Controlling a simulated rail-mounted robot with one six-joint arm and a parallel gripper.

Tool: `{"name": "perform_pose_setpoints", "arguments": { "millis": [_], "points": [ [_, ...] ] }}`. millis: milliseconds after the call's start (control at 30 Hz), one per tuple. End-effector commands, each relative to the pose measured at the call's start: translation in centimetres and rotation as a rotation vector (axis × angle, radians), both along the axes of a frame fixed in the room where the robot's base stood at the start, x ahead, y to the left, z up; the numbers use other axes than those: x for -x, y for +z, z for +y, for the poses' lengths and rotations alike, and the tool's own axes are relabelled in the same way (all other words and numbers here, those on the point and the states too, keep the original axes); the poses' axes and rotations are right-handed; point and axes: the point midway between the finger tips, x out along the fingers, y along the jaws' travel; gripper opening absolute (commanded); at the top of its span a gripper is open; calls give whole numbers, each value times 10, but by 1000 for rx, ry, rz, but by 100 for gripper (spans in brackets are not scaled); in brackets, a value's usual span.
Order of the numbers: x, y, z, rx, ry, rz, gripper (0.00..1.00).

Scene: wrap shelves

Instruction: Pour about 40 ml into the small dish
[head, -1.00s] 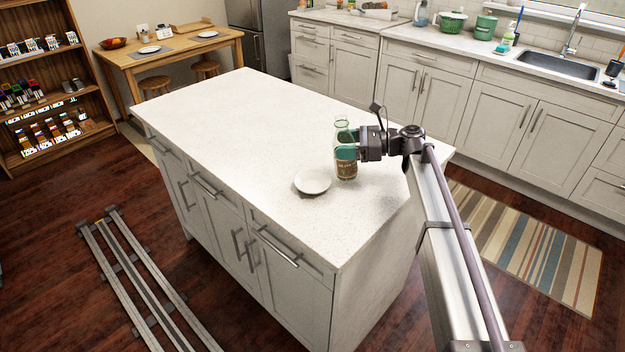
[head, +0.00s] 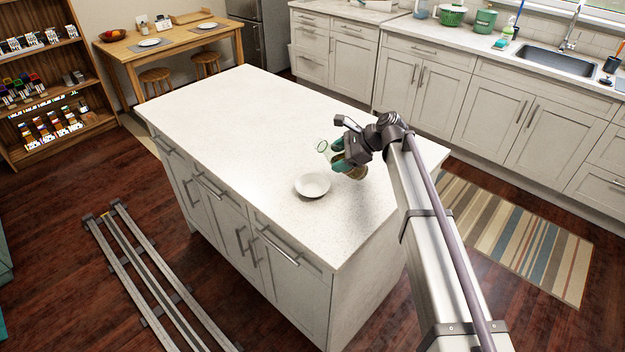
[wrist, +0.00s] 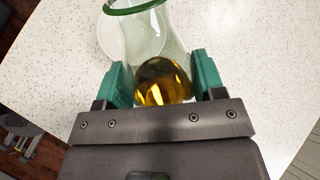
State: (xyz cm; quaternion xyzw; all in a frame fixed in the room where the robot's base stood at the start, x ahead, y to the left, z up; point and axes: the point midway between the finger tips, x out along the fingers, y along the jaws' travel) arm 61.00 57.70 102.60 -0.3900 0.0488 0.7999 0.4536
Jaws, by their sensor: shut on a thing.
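A clear glass bottle with amber liquid (head: 355,171) is held in my gripper (head: 345,157). It is tilted, with its mouth (head: 323,147) toward the left. In the wrist view the bottle (wrist: 150,35) sits between the teal fingers of my gripper (wrist: 163,82), with the amber liquid (wrist: 163,82) low between them. The small white dish (head: 313,185) lies on the counter just left of and below the bottle. In the wrist view the dish (wrist: 112,38) shows partly behind the glass. I cannot make out any stream of liquid or anything in the dish.
The white island countertop (head: 230,120) is wide and clear to the left of the dish.

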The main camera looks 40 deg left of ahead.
Motion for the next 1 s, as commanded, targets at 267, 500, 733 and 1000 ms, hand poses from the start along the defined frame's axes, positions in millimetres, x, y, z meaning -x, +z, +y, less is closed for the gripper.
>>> {"name": "perform_pose_setpoints", "arguments": {
  "millis": [267,500,733,1000],
  "points": [
    [-4,-11,-4,107,1,-145,23],
    [-7,-24,-6,199,1,-269,23],
    [-9,-35,-7,273,0,-369,23],
    [-8,-43,-6,321,1,-432,23]
  ]
}}
